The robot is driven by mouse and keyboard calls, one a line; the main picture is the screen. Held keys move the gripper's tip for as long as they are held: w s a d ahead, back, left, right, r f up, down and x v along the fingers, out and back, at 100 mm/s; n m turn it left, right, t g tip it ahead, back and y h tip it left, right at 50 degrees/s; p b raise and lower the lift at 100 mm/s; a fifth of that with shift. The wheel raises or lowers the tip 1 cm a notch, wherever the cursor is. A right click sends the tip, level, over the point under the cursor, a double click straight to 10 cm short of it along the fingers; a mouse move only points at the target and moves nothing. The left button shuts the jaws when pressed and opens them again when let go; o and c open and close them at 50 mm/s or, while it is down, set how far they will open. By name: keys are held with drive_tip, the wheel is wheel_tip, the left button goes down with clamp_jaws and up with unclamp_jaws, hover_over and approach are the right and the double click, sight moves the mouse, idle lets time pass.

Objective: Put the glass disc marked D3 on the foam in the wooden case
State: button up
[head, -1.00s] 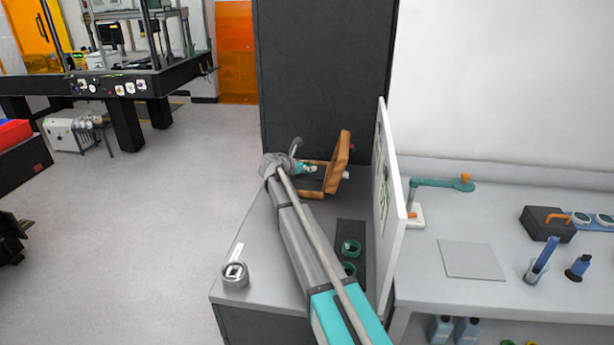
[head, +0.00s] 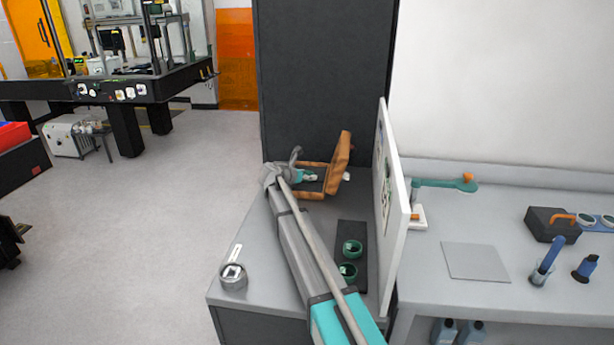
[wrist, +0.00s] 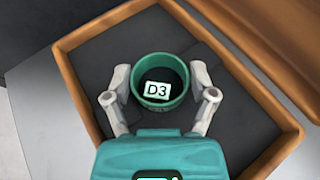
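The glass disc marked D3 (wrist: 157,91) shows in the wrist view as a green ring around a dark, see-through middle with a white D3 label. My gripper (wrist: 160,76) has one finger close against each side of the ring and appears shut on it. In the head view, my gripper (head: 304,177) is low over the open wooden case (head: 334,165). Dark foam (wrist: 235,125) fills the case and lies under the disc. I cannot tell whether the disc touches the foam.
The case's raised lid (wrist: 270,40) stands on the right. Two other green rings (head: 352,249) sit on a dark mat (head: 347,228) nearer me. A white upright panel (head: 391,210) borders the grey bench. A metal ring-shaped item (head: 233,276) lies at front left.

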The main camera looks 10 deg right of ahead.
drive_tip(key=shift+o, duration=1)
drive_tip(key=shift+r, duration=0.15)
drive_tip(key=shift+s+a+r, duration=0.1)
drive_tip(key=shift+a+r, duration=0.05)
drive_tip(key=p+v, duration=0.4)
drive_tip(key=v, duration=0.7)
drive_tip(key=shift+s+a+r+p, duration=0.15)
drive_tip(key=shift+a+p, duration=0.05)
drive_tip(key=shift+p, duration=0.2)
